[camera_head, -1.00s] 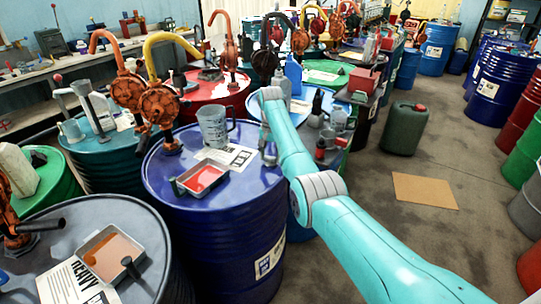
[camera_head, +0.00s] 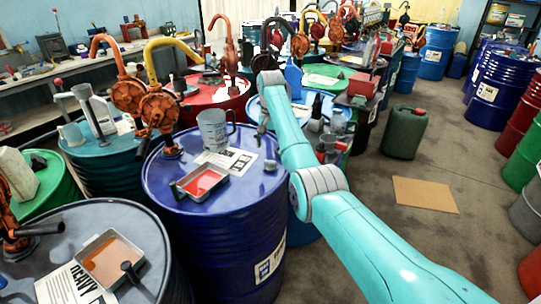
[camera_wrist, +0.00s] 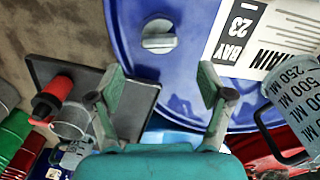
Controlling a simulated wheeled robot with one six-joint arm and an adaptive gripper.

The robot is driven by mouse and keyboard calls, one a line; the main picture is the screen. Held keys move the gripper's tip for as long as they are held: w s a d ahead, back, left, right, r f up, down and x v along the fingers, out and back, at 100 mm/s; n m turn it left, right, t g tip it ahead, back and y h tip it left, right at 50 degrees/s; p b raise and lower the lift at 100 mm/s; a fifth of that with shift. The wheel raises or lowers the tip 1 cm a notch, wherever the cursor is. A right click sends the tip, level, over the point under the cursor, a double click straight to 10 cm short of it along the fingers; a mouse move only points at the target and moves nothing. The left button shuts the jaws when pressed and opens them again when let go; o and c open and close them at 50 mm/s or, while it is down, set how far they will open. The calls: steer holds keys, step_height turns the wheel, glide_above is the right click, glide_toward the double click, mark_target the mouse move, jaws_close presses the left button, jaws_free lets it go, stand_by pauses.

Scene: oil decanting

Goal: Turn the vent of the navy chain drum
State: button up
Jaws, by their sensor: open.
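The navy chain drum (camera_head: 218,235) stands in the middle of the head view, and its blue lid (camera_wrist: 130,15) fills the top of the wrist view. Its vent, a small grey knob (camera_head: 270,165), sits near the lid's right edge. In the wrist view the vent (camera_wrist: 159,36) is a round cap with a raised bar, beyond the gap between my fingertips. My gripper (camera_wrist: 162,80) is open and empty, apart from the vent. In the head view my gripper (camera_head: 263,128) is small and partly hidden by my wrist, past the vent toward the drums behind.
On the lid stand a measuring jug (camera_head: 213,130), a tray of red liquid (camera_head: 203,182), a paper label (camera_head: 240,160) and an orange pump (camera_head: 160,108). Floor to the right is clear around a cardboard sheet (camera_head: 425,194).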

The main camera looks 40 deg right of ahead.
steer(key=shift+r, duration=2.7)
